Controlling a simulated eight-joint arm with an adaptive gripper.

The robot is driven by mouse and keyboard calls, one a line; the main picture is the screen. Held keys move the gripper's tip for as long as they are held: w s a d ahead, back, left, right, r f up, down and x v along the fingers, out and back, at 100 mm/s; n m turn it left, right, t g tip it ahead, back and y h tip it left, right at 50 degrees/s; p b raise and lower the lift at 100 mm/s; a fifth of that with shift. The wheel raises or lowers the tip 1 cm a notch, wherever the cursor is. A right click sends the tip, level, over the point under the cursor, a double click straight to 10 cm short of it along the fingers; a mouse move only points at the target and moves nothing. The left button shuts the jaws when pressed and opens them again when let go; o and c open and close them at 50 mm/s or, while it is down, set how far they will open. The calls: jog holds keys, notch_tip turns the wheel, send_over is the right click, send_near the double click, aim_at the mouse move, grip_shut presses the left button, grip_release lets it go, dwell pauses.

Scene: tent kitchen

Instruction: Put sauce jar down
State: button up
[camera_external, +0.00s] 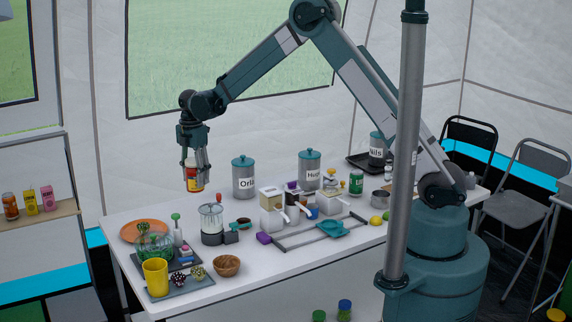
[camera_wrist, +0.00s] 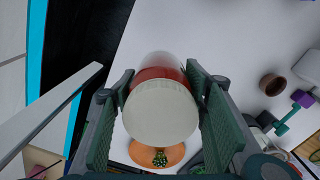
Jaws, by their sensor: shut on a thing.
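The sauce jar (camera_external: 193,178) has a white lid, a red band and a yellowish lower part in the external view. My gripper (camera_external: 195,172) is shut on it and holds it upright in the air above the back left part of the white table (camera_external: 215,291). In the wrist view, the jar's pale lid (camera_wrist: 161,112) and red side show between the two green finger pads of my gripper (camera_wrist: 160,100). The jar's underside is hidden in the wrist view.
An orange plate (camera_external: 130,229) lies at the table's left end. A glass pot (camera_external: 155,243), yellow cup (camera_external: 155,277), wooden bowl (camera_external: 227,265) and blender (camera_external: 212,222) stand nearby. A grey canister (camera_external: 243,177) stands right of the jar. Bare tabletop shows behind the blender.

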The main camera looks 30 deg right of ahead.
aim_at(193, 160)
jog(key=shift+f, duration=1.1)
jog(key=shift+f, duration=1.85)
jog(key=shift+f+b, duration=0.15)
jog(key=shift+b, duration=0.2)
jog(key=o, duration=1.3)
jog(key=shift+c, duration=0.2)
notch_tip(193, 160, up, 12)
jog(key=shift+r+p, duration=0.15)
jog(key=shift+p, duration=0.4)
